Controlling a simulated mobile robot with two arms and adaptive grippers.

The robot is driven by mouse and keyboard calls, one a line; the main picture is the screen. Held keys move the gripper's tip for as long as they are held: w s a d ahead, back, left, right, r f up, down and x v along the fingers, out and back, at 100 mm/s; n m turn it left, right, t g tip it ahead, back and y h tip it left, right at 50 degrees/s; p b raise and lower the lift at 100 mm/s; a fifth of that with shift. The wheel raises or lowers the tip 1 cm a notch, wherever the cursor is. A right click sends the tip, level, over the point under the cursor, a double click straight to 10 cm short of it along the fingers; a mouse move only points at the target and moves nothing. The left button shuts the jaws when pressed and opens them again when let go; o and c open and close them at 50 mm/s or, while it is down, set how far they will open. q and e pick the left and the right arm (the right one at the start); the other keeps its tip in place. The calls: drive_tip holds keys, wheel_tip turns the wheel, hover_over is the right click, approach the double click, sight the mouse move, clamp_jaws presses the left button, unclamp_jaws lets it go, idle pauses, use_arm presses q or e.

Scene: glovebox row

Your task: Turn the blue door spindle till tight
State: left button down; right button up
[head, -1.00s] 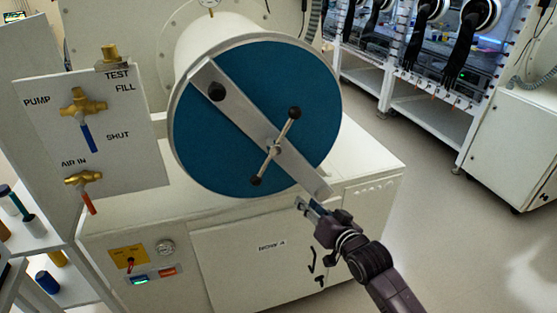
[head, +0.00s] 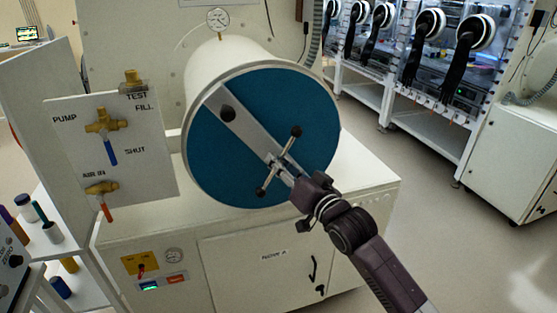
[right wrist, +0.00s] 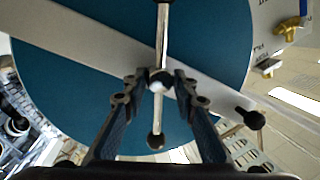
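The round blue door (head: 235,160) closes the end of a white cylindrical chamber. A grey bar (head: 248,127) lies diagonally across it. The spindle (head: 293,133) has a T-handle with black end knobs, tilted in the head view. My right gripper (head: 281,168) is at the handle's middle. In the right wrist view, the two fingers (right wrist: 161,85) stand apart on either side of the spindle's silver hub (right wrist: 160,80), with small gaps showing; the handle rod (right wrist: 162,35) runs up and down between them. The left gripper is out of view.
A valve panel (head: 70,155) with brass valves stands left of the door. A white cabinet (head: 235,250) is beneath the chamber. Gloveboxes with black gloves (head: 420,50) line the back right. The floor at right is clear.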

drive_tip(key=shift+w+a, duration=0.25)
drive_tip(key=shift+w, duration=0.25)
clamp_jaws()
